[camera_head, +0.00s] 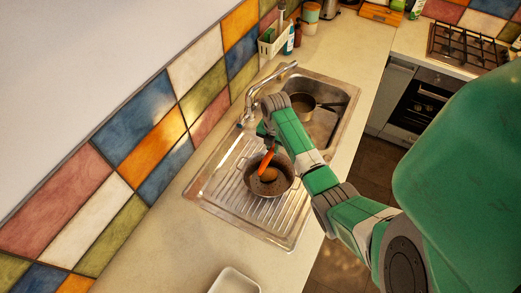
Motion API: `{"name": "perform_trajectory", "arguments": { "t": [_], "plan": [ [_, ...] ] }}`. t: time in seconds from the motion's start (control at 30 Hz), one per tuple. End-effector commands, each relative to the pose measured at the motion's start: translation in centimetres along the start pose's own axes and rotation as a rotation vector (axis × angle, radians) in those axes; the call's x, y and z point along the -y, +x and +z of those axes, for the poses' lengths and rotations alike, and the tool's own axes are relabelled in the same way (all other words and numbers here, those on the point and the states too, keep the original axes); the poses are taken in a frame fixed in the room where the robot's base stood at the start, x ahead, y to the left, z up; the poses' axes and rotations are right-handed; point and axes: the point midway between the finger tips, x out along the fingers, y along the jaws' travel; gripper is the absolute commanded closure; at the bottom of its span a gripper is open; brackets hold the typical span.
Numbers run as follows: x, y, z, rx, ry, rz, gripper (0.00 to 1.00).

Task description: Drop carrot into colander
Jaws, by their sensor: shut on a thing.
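An orange carrot (266,161) is held in my gripper (268,144), tilted, with its lower end over or inside the colander. The colander (283,188) is a round, dark metal bowl standing on the ribbed drainboard of the sink. A brownish round item (269,174) lies inside the colander. My gripper is shut on the carrot, and my green arm reaches in from the right and hides part of the gripper and the bowl's far side. I cannot tell whether the carrot touches the colander.
The steel sink (325,128) holds a pot (303,103) in its basin. The faucet (262,86) rises close to my gripper at the wall side. A white tray (235,281) sits at the front of the counter. A caddy (275,40) and bottles stand at the back.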

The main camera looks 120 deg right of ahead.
Motion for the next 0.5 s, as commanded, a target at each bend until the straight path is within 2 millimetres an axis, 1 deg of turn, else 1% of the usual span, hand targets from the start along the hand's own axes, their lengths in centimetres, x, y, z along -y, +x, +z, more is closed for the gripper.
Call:
{"name": "perform_trajectory", "arguments": {
  "t": [0.17,0.5],
  "plan": [
    [0.0,1.0,0.0,0.000,0.000,0.000,1.00],
    [0.0,5.5,-0.1,0.001,0.000,0.000,1.00]
  ]
}}
